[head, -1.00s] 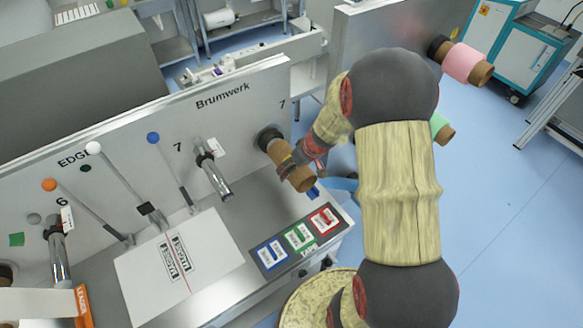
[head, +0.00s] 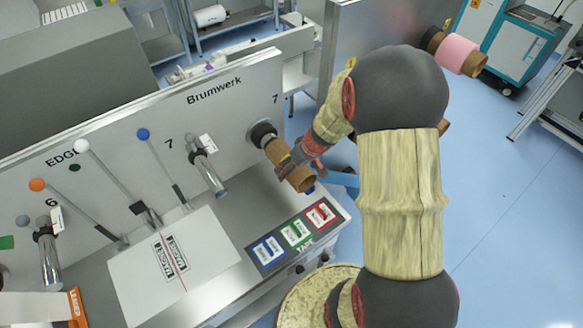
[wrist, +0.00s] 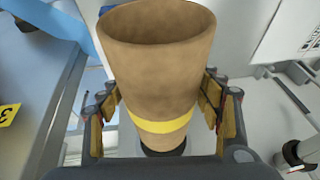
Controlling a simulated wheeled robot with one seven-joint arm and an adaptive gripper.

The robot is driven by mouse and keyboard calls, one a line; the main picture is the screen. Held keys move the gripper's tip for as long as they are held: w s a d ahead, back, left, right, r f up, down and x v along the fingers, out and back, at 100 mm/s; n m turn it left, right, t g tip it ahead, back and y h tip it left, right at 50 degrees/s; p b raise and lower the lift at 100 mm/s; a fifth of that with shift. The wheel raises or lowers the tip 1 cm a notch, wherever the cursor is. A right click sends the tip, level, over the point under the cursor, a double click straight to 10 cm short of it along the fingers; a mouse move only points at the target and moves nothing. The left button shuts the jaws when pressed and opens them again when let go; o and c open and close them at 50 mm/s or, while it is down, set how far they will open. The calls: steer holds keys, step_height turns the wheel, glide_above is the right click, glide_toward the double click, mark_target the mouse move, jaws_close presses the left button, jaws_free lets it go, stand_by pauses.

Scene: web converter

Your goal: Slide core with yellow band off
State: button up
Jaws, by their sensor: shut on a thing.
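The brown cardboard core (head: 304,181) points outward from the far right shaft of the grey machine panel, near the "7" mark. In the wrist view the core (wrist: 155,65) shows its open end and a yellow band (wrist: 165,125) lower down. My gripper (wrist: 160,105) is shut on the core, with one finger pad on each side. In the head view my gripper (head: 291,164) crosses the core's middle and hides its band. I cannot tell how much shaft is inside the core.
A bare chrome shaft (head: 208,172) stands left of the core, and another (head: 49,255) farther left. Levers with coloured knobs rise between them. A button panel (head: 297,233) lies below. A pink-banded core (head: 458,54) is at upper right. Open blue floor (head: 510,215) lies right.

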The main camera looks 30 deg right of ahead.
mark_target(301, 184)
steer(key=shift+s+b, duration=1.2)
steer(key=shift+s, duration=1.15)
steer(key=shift+s+d, duration=0.1)
steer(key=shift+s+b, duration=1.2)
steer(key=shift+s, duration=1.15)
steer(key=shift+s+d+b, duration=0.1)
steer(key=shift+s+b, duration=0.4)
steer(key=shift+s, duration=0.3)
steer(key=shift+s+b, duration=0.85)
steer(key=shift+s, duration=1.1)
